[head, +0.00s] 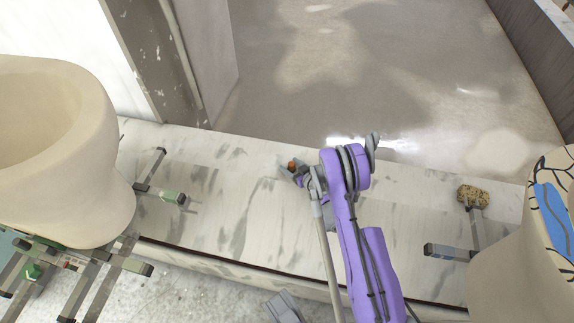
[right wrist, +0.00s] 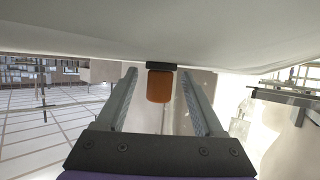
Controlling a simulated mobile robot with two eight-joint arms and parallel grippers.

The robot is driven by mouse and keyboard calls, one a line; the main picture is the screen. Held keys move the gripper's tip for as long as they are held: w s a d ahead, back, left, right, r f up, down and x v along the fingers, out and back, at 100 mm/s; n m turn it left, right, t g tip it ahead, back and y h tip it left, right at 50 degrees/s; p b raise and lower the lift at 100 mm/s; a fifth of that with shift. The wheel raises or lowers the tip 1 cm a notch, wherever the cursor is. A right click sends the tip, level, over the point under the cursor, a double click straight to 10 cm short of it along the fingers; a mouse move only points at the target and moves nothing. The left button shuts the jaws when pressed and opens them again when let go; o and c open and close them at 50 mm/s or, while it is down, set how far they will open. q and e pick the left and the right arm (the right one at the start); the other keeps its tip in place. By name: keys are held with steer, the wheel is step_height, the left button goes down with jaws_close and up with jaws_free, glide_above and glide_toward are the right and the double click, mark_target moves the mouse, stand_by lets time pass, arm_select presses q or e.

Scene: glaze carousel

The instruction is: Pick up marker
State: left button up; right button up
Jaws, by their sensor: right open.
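The marker, an orange-brown stub with a dark end, shows in the right wrist view (right wrist: 159,86) between the two fingers of my right gripper (right wrist: 160,100). The gripper is open, with a gap on each side of the marker. In the head view a small orange patch, apparently the marker (head: 292,165), shows at my right gripper (head: 290,170), over the marbled ledge. The gripper and my purple arm hide part of that spot. What the marker rests on is not clear. My left gripper is not in view.
A large cream pot (head: 115,130) stands at the left. A pot with blue patches and black lines (head: 553,215) stands at the right. A tool with a sponge-like head (head: 474,195) lies near the right pot. The marbled ledge (head: 215,200) is mostly clear between them.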

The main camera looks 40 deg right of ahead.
steer(key=shift+s, duration=0.15)
steer(key=shift+c, duration=1.3)
jaws_close()
